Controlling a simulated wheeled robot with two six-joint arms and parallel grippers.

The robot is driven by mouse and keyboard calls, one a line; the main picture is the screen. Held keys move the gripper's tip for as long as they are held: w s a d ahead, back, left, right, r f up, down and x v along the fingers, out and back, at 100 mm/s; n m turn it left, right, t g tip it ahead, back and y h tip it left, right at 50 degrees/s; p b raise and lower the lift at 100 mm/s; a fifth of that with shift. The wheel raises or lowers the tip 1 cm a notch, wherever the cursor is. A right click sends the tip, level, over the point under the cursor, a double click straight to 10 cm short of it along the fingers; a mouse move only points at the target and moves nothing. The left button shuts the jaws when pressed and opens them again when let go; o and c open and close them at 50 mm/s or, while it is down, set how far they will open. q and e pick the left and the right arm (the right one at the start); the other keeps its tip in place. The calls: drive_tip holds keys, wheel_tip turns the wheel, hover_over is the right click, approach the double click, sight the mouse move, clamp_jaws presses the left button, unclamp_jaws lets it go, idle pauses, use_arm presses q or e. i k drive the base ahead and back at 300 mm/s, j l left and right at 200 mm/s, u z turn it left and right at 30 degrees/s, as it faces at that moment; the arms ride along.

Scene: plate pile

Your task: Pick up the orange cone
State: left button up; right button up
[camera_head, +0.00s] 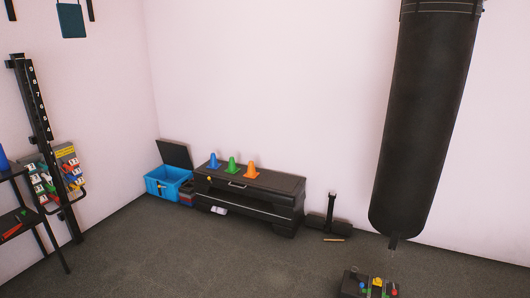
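The orange cone (251,170) stands upright on top of a low black bench (280,182) against the far wall. It is the rightmost of three cones in a row. The green cone (233,165) is just left of it, and the blue cone (214,160) is at the left end. Neither of my grippers is in the head view, and nothing touches the orange cone.
A blue bin (163,188) with its dark lid up stands left of the bench. A black punching bag (424,120) hangs at right. A black box with coloured items (368,285) is at the bottom. A shelf (27,217) stands at left. The middle floor is clear.

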sight(251, 173)
drive_tip(key=i, duration=2.15)
